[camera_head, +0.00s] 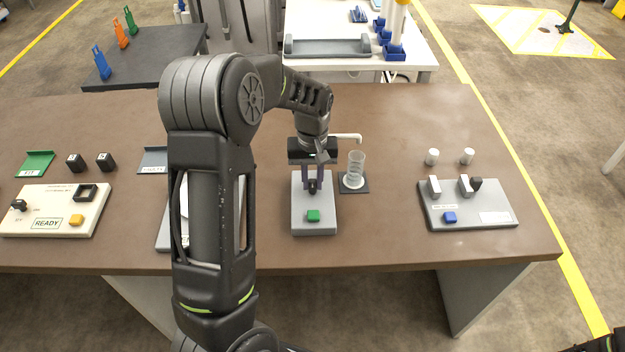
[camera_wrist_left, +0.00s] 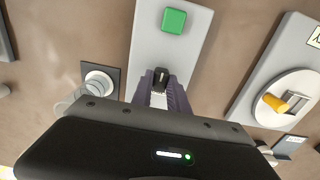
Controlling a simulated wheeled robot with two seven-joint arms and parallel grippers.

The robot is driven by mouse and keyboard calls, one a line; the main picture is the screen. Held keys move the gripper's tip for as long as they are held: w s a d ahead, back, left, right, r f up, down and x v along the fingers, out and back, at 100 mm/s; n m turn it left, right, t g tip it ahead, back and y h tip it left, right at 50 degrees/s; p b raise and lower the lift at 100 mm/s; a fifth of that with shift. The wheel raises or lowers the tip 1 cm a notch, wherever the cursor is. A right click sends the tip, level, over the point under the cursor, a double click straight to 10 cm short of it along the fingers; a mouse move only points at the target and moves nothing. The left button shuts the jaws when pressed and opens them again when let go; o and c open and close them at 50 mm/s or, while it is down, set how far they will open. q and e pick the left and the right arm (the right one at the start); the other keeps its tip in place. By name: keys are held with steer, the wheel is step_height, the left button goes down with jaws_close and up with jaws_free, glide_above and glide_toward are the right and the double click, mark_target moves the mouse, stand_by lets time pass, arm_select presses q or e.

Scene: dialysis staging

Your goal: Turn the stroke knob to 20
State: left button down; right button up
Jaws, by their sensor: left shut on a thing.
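A grey dosing unit (camera_head: 300,222) with a green button (camera_head: 313,215) stands in the middle of the brown table. It also shows in the left wrist view (camera_wrist_left: 190,50). The small black knob (camera_wrist_left: 161,74), with a pale mark on its top, sits on this unit. I take it to be the stroke knob; no scale numbers are readable. My left gripper (camera_head: 312,184) points down from above, its purple fingers shut on the knob from both sides. In the left wrist view the fingers hide part of the knob and its surroundings. My right gripper is not in view.
A clear graduated cylinder (camera_head: 355,168) stands on a dark pad right of the unit, near a white spout (camera_head: 346,137). A yellow-handled dial (camera_wrist_left: 274,102) is on a neighbouring panel. A grey block with a blue button (camera_head: 449,217) stands at right; a READY panel (camera_head: 75,225) at left.

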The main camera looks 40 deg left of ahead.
mark_target(312, 183)
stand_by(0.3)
arm_select(q)
steer(key=c, duration=1.3)
jaws_free()
step_height(312, 183, up, 8)
steer(key=shift+f+b, duration=0.1)
steer(key=shift+b, duration=0.45)
